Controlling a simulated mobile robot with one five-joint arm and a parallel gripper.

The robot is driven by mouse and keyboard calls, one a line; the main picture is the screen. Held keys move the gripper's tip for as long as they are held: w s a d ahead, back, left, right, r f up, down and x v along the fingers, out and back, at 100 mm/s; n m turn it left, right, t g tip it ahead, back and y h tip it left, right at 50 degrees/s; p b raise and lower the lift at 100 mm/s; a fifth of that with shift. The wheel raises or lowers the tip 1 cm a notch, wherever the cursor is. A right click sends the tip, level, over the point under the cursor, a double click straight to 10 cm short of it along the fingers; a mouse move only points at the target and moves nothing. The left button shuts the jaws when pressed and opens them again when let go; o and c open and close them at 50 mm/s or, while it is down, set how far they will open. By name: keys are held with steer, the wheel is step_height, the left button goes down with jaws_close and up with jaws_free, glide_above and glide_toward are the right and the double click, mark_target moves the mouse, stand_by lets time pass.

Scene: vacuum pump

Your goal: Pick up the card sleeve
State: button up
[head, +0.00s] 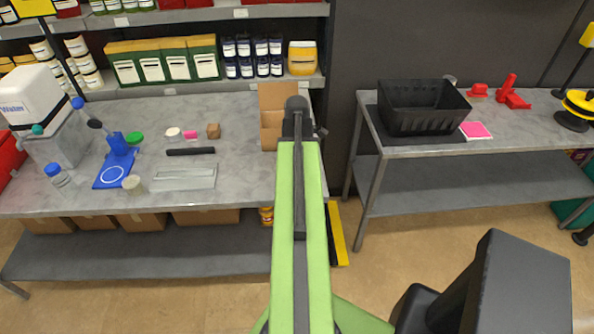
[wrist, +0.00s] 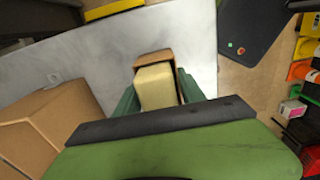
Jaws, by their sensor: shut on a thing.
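My gripper (wrist: 157,80) is in the wrist view, its two green fingers on either side of a small block-like thing, which I take to be the card sleeve (wrist: 154,57). It has a brown card edge at its far end and a pale cream face towards me. The fingers are shut on it. Grey tabletop shows behind it; I cannot tell whether it touches the table. In the head view my arm hides the gripper and the sleeve.
A brown cardboard box (wrist: 45,125) stands left of my gripper in the wrist view. In the head view the grey workbench (head: 235,125) holds a blue stand (head: 115,165) and small parts. A black crate (head: 420,107) stands on the right table. Floor is open between the tables.

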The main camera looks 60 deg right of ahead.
step_height(320, 180, up, 4)
steer(key=p, duration=0.4)
steer(key=shift+r, duration=0.15)
steer(key=s+r+p, duration=0.6)
steer(key=s, duration=0.5)
steer(key=shift+s+d+r+p, duration=0.2)
steer(key=shift+s+r+p, duration=0.05)
steer(key=shift+s+p, duration=0.15)
